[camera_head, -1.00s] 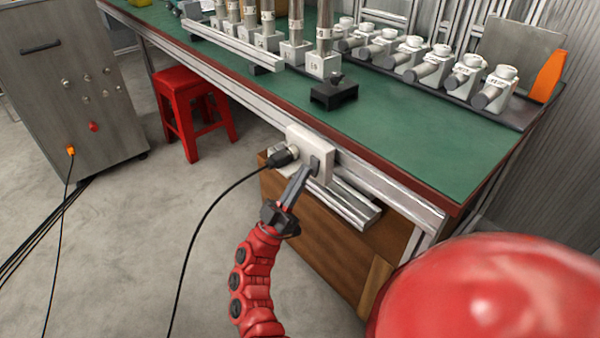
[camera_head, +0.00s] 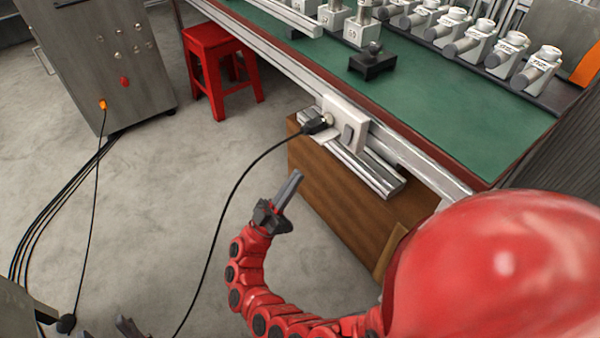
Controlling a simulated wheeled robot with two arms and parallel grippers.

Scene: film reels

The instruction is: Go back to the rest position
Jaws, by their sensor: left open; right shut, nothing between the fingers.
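My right gripper (camera_head: 295,176) is shut and empty. It points up and to the right, in the open air in front of the wooden cabinet, apart from the white socket box (camera_head: 346,125). My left gripper (camera_head: 106,331) shows only as dark fingertips at the bottom left edge; it is open, and the rest of it is out of frame. A black plug (camera_head: 316,124) is in the left side of the socket box, with its black cable (camera_head: 228,205) hanging down to the floor. A grey rocker switch (camera_head: 347,135) sits on the box face.
The green-topped workbench (camera_head: 455,112) carries white-based devices and a small black block (camera_head: 372,64). A wooden cabinet (camera_head: 330,195) stands below. A red stool (camera_head: 219,70) and grey metal cabinet (camera_head: 105,60) stand behind. Floor at left centre has cables but is otherwise clear.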

